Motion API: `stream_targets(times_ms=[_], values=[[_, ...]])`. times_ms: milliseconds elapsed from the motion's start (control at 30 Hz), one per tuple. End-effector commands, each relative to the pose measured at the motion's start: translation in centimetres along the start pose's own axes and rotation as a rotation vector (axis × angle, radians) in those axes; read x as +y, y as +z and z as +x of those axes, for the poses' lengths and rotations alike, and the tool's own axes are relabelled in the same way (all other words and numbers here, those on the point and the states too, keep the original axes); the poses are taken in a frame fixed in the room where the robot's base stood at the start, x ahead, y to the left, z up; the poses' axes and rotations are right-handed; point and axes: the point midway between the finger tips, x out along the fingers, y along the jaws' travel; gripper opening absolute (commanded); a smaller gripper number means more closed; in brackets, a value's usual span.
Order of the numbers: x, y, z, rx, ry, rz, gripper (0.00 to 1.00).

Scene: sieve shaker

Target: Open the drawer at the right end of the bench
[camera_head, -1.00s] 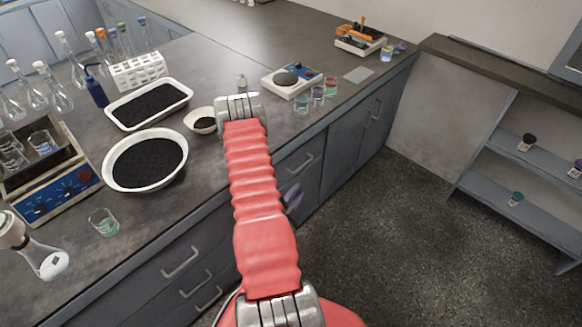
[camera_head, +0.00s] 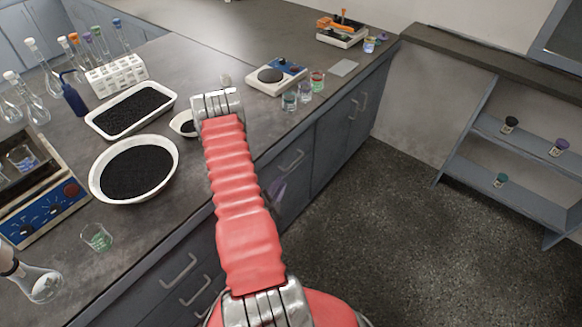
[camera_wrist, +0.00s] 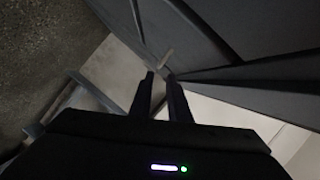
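The dark grey bench (camera_head: 215,75) runs from the left to the far back of the head view. Its front has a drawer with a bar handle (camera_head: 291,160), partly beside my red arm, and several drawer handles lower left. The drawers look closed. Dark cabinet panels (camera_wrist: 190,35) lie beyond and right.
Beakers (camera_head: 302,92), a scale (camera_head: 276,78), a bowl of black grains (camera_head: 137,170) and a tray (camera_head: 130,110) stand on the bench. A blue-grey shelf unit (camera_head: 520,170) stands at right. The speckled floor (camera_head: 370,240) between is clear.

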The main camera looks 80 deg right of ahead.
Motion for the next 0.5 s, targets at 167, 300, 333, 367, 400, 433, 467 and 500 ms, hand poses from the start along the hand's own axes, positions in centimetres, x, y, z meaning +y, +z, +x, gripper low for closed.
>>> stream_targets(times_ms=[167,300,333,367,400,433,467,500], values=[[0.1,-0.2,2.6,0.004,0.001,0.003,0.16],[0.1,-0.2,4.8,0.005,0.001,0.003,0.16],[0.1,-0.2,5.2,0.005,0.001,0.003,0.16],[0.0,-0.2,5.7,0.004,0.000,0.002,0.16],[0.1,-0.2,6.3,0.004,0.001,0.002,0.16],[0.1,-0.2,6.8,0.004,0.001,0.002,0.16],[0.0,-0.2,7.2,0.005,0.000,0.002,0.16],[0.1,-0.2,7.8,0.004,0.001,0.002,0.16]])
